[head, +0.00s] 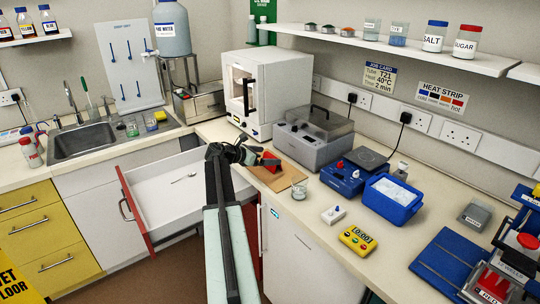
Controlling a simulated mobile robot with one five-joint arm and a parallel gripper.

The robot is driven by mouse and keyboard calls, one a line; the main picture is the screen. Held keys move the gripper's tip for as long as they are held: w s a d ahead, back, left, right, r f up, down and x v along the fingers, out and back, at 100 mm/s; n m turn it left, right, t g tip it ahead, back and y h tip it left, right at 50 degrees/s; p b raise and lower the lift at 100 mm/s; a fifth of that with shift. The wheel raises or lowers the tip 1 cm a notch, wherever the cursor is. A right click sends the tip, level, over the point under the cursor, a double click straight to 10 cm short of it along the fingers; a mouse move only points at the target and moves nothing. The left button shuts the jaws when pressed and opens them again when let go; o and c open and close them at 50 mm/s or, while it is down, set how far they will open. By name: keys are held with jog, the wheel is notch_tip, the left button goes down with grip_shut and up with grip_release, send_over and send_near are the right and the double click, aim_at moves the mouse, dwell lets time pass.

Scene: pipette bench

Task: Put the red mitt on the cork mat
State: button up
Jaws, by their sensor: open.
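The red mitt (270,161) shows as a small red shape just right of my gripper (256,156). It is over the back part of the brown cork mat (287,183) on the bench and appears to rest on it. My gripper is open, at the mitt's left side. Its dark fingers hide part of the mitt, and I cannot tell whether they touch it.
A glass beaker (300,190) is at the mat's right. A grey water bath (312,136) and a white oven (262,90) stand behind; a blue tub (389,201) is further right.

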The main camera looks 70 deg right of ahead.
jog(key=p+v, duration=0.3)
jog(key=v, duration=0.7)
jog(key=shift+a, duration=0.2)
jog(key=w+a+f+m+t+y, duration=0.2)
jog(key=w+a+f, duration=0.2)
jog(key=w+a, duration=0.55)
jog(key=w+a+f+m+t+y, duration=0.15)
jog(key=w+a+f, duration=0.25)
jog(key=a, duration=1.1)
jog(key=w+a+f+m+t+y, duration=0.25)
jog(key=w+a, duration=0.45)
jog(key=a, duration=0.5)
jog(key=a+f+m+y, duration=0.2)
jog(key=a, duration=1.5)
jog(key=a+f+m+t+y, duration=0.1)
jog(key=a+f+m+y, duration=0.1)
jog(key=a, duration=1.4)
jog(key=shift+s+a+m+y, duration=0.3)
jog(key=shift+a+m+y, duration=0.1)
jog(key=shift+m+y, duration=0.25)
jog(key=shift+f, duration=0.1)
